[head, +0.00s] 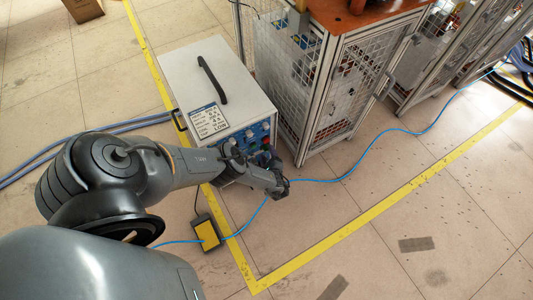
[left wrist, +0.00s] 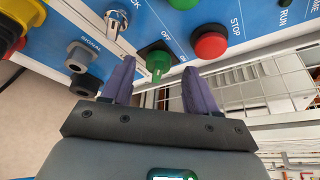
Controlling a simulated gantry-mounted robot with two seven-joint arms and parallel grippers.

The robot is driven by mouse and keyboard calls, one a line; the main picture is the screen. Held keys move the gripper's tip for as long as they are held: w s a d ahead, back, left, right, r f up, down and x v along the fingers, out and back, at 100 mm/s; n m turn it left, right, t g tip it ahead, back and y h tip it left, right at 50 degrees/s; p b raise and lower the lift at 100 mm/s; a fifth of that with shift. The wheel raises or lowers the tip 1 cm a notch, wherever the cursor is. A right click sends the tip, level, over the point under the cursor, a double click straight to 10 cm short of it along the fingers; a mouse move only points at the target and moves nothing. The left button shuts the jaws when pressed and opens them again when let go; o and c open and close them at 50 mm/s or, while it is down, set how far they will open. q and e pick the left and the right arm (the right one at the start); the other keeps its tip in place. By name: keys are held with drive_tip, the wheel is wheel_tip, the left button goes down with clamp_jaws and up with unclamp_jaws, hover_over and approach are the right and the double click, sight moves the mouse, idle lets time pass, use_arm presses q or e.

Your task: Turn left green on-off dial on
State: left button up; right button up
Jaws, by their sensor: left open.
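The green on-off dial (left wrist: 158,63) sits on the blue front panel of the induction heater, with OFF and ON printed beside it in the left wrist view. My left gripper (left wrist: 158,80) is open, with its two purple-grey fingers on either side of the dial and the dial showing between them. I cannot tell whether the fingers touch it. In the head view my left gripper (head: 280,187) is at the front of the white heater box (head: 190,72), and the arm hides part of the panel. My right gripper is not in view.
A red stop button (left wrist: 210,42) is right of the dial; a metal switch (left wrist: 116,22) and grey signal knobs (left wrist: 80,56) are left. In the head view, a mesh cabinet (head: 340,85) stands to the right. A yellow pedal (head: 206,232) and blue cable (head: 340,178) lie on the floor.

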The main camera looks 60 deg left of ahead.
sight(267, 149)
use_arm(q)
drive_tip(key=shift+b+x, duration=0.35)
drive_tip(key=shift+x, duration=0.7)
drive_tip(key=c, duration=1)
